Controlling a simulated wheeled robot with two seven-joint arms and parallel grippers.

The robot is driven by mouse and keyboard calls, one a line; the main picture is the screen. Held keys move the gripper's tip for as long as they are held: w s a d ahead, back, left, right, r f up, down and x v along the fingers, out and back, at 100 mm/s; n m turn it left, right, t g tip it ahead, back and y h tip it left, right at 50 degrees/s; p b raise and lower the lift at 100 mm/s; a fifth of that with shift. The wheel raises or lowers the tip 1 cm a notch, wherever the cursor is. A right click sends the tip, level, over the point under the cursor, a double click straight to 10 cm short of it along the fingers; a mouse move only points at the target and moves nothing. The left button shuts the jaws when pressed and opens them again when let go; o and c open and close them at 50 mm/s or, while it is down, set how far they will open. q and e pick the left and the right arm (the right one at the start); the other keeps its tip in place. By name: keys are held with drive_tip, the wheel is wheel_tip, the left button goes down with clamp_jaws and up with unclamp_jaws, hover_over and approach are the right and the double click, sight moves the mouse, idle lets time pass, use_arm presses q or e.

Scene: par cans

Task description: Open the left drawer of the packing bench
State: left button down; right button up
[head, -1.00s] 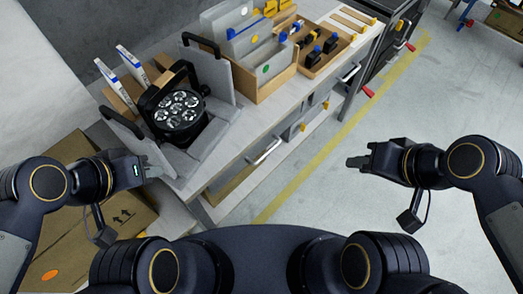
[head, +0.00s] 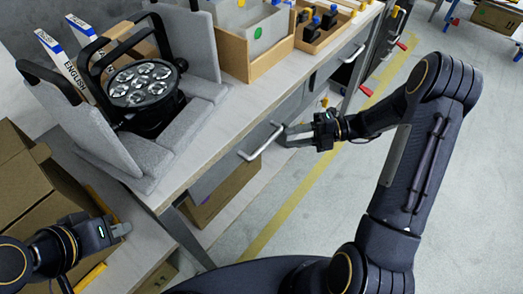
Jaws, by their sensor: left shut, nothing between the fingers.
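The packing bench (head: 228,128) runs diagonally from lower left to upper right. Its left drawer (head: 215,176) has a grey front that looks flush with the bench, and a pale bar handle (head: 258,145). My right gripper (head: 284,136) is at the right end of this handle, its fingers pointing left toward the bench. I cannot tell whether the fingers touch the handle or how far apart they are. My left gripper (head: 122,230) is shut and empty at the lower left, above the low surface beside the bench and away from the drawer.
A par can (head: 143,85) sits in an open case with grey foam (head: 172,140) on the bench's near end. Wooden bins (head: 258,66) stand behind. Another drawer handle (head: 355,54) is farther right. Cardboard boxes (head: 40,190) are at left; floor right of the bench is clear.

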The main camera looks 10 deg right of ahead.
sight(268, 140)
drive_tip(key=a, duration=0.5)
drive_tip(key=w+a+f, duration=0.1)
drive_tip(key=a, duration=0.1)
drive_tip(key=shift+a+b, duration=0.35)
drive_tip(key=shift+b, duration=0.05)
drive_tip(key=shift+c, duration=0.2)
clamp_jaws()
